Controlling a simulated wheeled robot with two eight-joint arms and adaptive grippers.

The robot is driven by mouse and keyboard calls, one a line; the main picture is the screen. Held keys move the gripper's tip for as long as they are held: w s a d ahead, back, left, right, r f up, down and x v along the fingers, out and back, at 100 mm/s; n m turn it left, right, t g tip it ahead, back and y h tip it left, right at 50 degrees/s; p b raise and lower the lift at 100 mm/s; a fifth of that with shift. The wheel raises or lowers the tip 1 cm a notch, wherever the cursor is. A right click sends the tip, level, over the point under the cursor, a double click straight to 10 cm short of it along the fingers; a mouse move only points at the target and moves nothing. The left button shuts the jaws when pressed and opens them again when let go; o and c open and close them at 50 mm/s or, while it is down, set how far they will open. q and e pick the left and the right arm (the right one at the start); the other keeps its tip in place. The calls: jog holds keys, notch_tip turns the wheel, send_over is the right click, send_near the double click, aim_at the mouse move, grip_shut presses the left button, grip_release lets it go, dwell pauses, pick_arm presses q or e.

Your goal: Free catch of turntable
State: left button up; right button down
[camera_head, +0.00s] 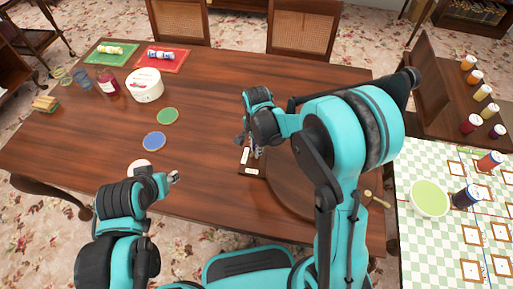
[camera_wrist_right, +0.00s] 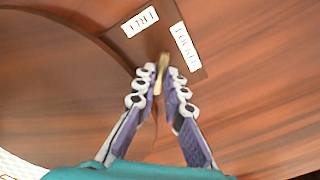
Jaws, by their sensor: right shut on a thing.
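The turntable is a wide brown disc (camera_head: 286,184) on the table, partly hidden by my right arm; its edge shows in the right wrist view (camera_wrist_right: 45,75). Beside its rim lies a dark catch plate (camera_wrist_right: 160,38) with two white labels, which seem to read FREE (camera_wrist_right: 139,21) and LOCKED (camera_wrist_right: 186,47). A small brass lever (camera_wrist_right: 162,70) stands between my right fingertips. My right gripper (camera_head: 252,151) is shut on this lever. I cannot tell which label the lever points to. My left gripper (camera_head: 174,178) hangs near the table's front edge, apart from the catch; its jaws are unclear.
A green disc (camera_head: 168,116) and a blue disc (camera_head: 154,142) lie left of the catch. A checked side table at right holds a green bowl (camera_head: 430,198). The table's middle back is clear.

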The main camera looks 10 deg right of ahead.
jog(key=n, duration=0.4)
jog(key=shift+n, duration=2.2)
jog(key=shift+s, duration=0.1)
jog(key=c, duration=1.6)
grip_release()
notch_tip(320, 180, up, 12)
